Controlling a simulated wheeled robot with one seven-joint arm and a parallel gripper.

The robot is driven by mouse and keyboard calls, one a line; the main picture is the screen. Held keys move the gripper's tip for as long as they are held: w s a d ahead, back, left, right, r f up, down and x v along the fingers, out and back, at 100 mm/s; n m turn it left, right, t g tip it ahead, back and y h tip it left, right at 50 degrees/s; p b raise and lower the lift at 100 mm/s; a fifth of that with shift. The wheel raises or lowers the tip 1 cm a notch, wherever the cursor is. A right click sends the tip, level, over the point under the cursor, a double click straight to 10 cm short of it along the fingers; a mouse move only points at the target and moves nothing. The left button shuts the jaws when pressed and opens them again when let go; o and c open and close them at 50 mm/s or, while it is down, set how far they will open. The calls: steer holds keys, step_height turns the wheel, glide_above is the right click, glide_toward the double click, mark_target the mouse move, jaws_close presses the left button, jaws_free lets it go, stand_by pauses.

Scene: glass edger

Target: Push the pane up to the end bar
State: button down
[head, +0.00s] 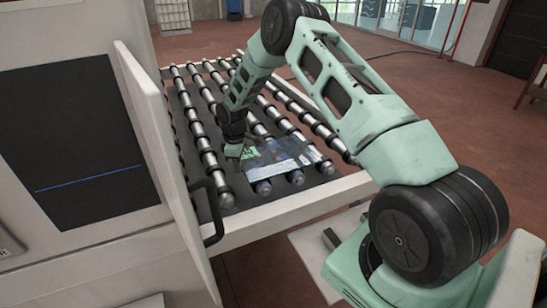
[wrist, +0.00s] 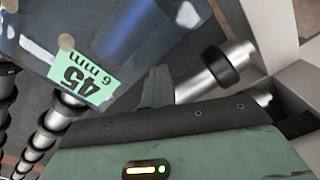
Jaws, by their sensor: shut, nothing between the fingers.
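The glass pane (head: 278,162) lies flat on the rollers at the near end of the roller table. It is see-through and bluish, with reflections. A green label (head: 249,153) is at its left corner; in the wrist view the label (wrist: 80,80) reads 45 and 6 mm on the pane (wrist: 120,28). My gripper (head: 234,153) is shut and empty, pointing down at the pane's left edge, by the label. In the wrist view my gripper (wrist: 157,88) is close beside the pane's edge; I cannot tell whether they touch. A pale bar (head: 300,207) crosses the table's near end.
Rollers with black rings (head: 205,135) run along the table, with gaps between them. A white machine panel with a black handle (head: 207,208) stands close on the left. The rollers beyond my gripper are clear. Reddish floor (head: 440,90) surrounds the table.

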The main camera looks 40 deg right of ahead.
steer(key=shift+s+d, duration=0.25)
steer(key=shift+d, duration=0.6)
steer(key=shift+s+d, duration=0.2)
steer(key=shift+d, duration=0.65)
steer(key=a, duration=0.2)
steer(key=w+a, duration=0.1)
steer(key=shift+a+b, duration=0.35)
steer(key=shift+r, duration=0.1)
step_height(320, 180, up, 8)
steer(key=p, duration=0.5)
glide_above(248, 166)
steer(key=a, duration=0.4)
steer(key=shift+w, duration=0.45)
steer(key=shift+s, duration=0.1)
